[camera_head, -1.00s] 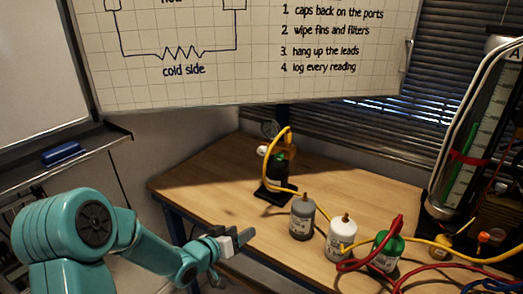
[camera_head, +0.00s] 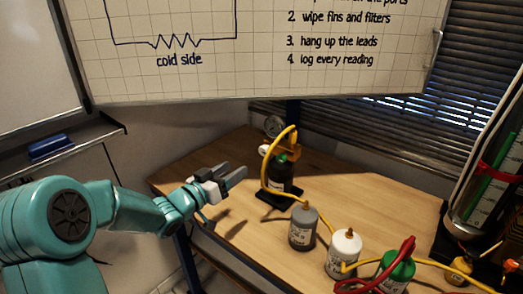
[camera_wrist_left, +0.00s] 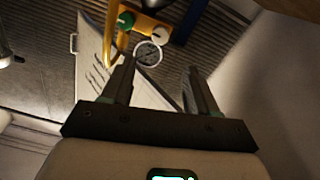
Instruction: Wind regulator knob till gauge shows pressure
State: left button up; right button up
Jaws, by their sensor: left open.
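The regulator is a brass-coloured fitting (camera_head: 288,152) on a small dark bottle at the back of the table, with a yellow hose looping from it. A pale round knob (camera_head: 264,150) sits on its left side; it seems to show in the wrist view too (camera_wrist_left: 154,35). The round gauge (camera_head: 273,126) stands just above; in the wrist view its pale dial (camera_wrist_left: 148,53) is visible, but its reading is too small to tell. My left gripper (camera_head: 240,175) is open and empty, left of the regulator and apart from it. My right gripper is out of view.
Grey (camera_head: 303,228), white (camera_head: 343,255) and green (camera_head: 397,270) bottles stand front right of the regulator, with yellow and red hoses. A whiteboard (camera_head: 270,60) hangs behind. The table (camera_head: 235,150) is clear behind my left gripper.

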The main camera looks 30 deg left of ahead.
aim_at(262, 151)
pick_arm(q)
jog(key=w, duration=0.4)
jog(key=w+p, duration=0.1)
jog(key=w, duration=0.3)
jog(key=w+d, duration=0.1)
jog(key=w, duration=0.3)
jog(key=shift+w+d+p, duration=0.1)
jog(key=shift+w+p, duration=0.2)
jog(key=shift+f, duration=0.1)
jog(key=c, duration=1)
